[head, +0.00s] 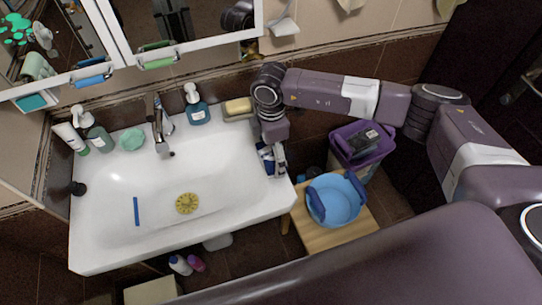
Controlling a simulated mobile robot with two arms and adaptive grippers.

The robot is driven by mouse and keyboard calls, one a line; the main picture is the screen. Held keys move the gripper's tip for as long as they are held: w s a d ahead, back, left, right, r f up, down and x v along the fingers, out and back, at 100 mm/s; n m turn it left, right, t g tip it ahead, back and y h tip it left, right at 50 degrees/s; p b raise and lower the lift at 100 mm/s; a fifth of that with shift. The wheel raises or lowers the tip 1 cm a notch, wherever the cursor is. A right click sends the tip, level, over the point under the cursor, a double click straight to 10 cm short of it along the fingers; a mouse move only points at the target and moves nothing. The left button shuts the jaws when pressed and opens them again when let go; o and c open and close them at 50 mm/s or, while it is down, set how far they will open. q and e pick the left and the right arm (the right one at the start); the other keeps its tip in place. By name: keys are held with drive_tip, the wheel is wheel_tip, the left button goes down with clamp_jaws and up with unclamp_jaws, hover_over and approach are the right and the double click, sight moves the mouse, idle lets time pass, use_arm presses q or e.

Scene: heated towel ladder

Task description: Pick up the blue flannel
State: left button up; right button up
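My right gripper (272,162) points down at the right rim of the white sink (110,245), near its back corner. A blue-and-white thing (264,152) shows right at its fingers and is partly covered by them. It may be the blue flannel, but it is too small and hidden to be sure. I cannot tell whether the fingers are closed on it. A rolled blue thing (90,82) also sits under the mirror cabinet at the upper left. My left gripper is not in view.
A yellow sponge (238,107), a blue soap bottle (197,112) and the tap (160,140) stand along the sink's back edge. Right of the sink are a wooden stool (345,238) bearing a blue basin (333,203), and a purple bin (350,152).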

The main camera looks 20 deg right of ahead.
drive_tip(key=c, duration=0.5)
drive_tip(key=shift+r, duration=0.1)
drive_tip(key=c, duration=0.3)
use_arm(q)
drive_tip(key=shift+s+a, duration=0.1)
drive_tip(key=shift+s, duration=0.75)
use_arm(e)
drive_tip(key=shift+c, duration=0.2)
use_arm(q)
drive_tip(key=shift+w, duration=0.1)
